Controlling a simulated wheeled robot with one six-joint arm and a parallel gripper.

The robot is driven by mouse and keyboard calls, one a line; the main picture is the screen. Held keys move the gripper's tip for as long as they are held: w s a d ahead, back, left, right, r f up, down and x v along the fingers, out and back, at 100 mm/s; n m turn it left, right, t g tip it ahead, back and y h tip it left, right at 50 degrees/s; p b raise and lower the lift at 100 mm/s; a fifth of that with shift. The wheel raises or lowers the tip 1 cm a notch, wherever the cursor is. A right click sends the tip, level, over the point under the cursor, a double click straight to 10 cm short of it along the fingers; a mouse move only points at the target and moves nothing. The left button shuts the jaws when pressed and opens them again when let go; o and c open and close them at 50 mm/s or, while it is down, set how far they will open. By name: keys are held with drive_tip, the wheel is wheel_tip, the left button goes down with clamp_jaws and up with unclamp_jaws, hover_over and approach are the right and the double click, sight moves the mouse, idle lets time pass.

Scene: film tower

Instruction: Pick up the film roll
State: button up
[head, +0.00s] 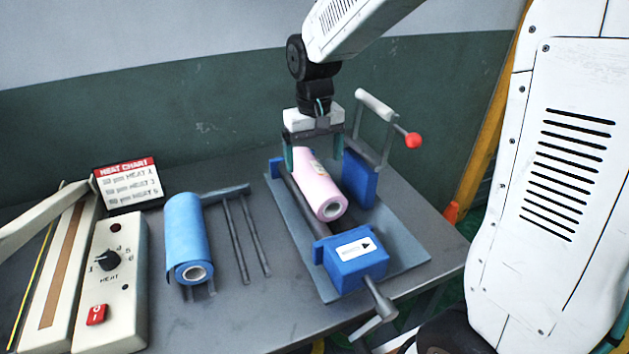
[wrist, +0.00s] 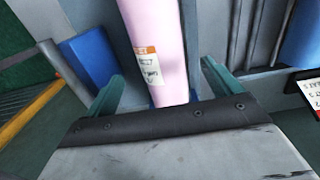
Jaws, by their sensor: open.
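A pink film roll (head: 322,190) with a small orange-and-white label lies along the blue-and-grey holder on the table. It also shows in the wrist view (wrist: 153,28), running up from between the fingers. My gripper (head: 313,158) is over the far end of the pink roll, with one teal finger on each side of it. In the wrist view my gripper (wrist: 160,85) is open, with gaps between the fingers and the roll. A blue film roll (head: 186,238) lies on the left on a dark rack. The far end of the pink roll is partly hidden by my gripper.
The holder has a blue end block (head: 354,262) in front, a crank handle (head: 378,305) and a red-knobbed lever (head: 412,139). A heat sealer (head: 112,270) and a heat chart (head: 128,186) stand on the left. The grey table (head: 225,315) is bare in front.

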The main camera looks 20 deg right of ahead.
sight(314, 168)
wheel_tip(314, 168, down, 6)
drive_tip(key=shift+r, duration=0.1)
drive_tip(key=c, duration=1.7)
drive_tip(key=shift+o, duration=0.2)
drive_tip(key=shift+r, duration=0.1)
